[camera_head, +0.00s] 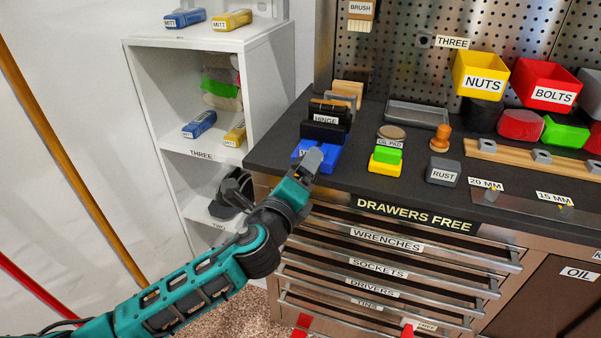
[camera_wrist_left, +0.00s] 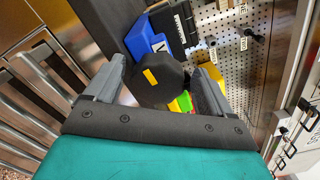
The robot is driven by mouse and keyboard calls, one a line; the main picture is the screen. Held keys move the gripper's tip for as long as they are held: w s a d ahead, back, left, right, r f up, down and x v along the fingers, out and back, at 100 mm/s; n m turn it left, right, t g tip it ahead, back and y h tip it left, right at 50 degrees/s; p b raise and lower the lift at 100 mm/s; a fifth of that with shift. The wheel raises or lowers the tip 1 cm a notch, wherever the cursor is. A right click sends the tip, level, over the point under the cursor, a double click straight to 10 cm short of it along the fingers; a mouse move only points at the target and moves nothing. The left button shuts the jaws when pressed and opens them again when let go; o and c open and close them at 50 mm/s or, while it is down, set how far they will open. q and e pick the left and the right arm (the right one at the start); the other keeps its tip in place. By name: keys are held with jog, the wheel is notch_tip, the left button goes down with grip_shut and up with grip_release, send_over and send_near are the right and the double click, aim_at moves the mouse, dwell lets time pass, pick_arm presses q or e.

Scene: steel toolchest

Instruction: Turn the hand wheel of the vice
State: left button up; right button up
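The blue vice (camera_head: 328,158) sits at the front left corner of the dark worktop, and part of its label is covered by my gripper. In the left wrist view the vice (camera_wrist_left: 145,38) shows its blue body behind the hand wheel (camera_wrist_left: 158,82), a dark faceted knob with a yellow mark. My left gripper (camera_head: 312,160) is in front of the vice and hides the wheel in the head view. In the left wrist view the gripper (camera_wrist_left: 162,78) is open, with one finger on each side of the wheel and small gaps showing. My right gripper is out of view.
A black block labelled HINGE (camera_head: 327,120) stands behind the vice. A green and yellow block (camera_head: 386,161) and a RUST box (camera_head: 443,172) stand to its right. Drawers with long bar handles (camera_head: 385,245) lie below the worktop edge. A white shelf (camera_head: 190,95) stands at left.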

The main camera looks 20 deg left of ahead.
pick_arm(q)
jog(key=s, duration=1.3)
jog(key=shift+a+b, duration=0.2)
jog(key=shift+b, duration=0.2)
jog(key=shift+f, duration=0.15)
jog(key=s+f+n+g, duration=0.3)
jog(key=s+f+n, duration=0.2)
jog(key=f+n, duration=0.6)
jog(key=s+a+f+n+g+h+p, duration=0.1)
jog(key=s+f+n+g, duration=0.3)
jog(key=f+n, duration=0.7)
jog(key=shift+s+f, duration=0.35)
jog(key=shift+f, duration=0.15)
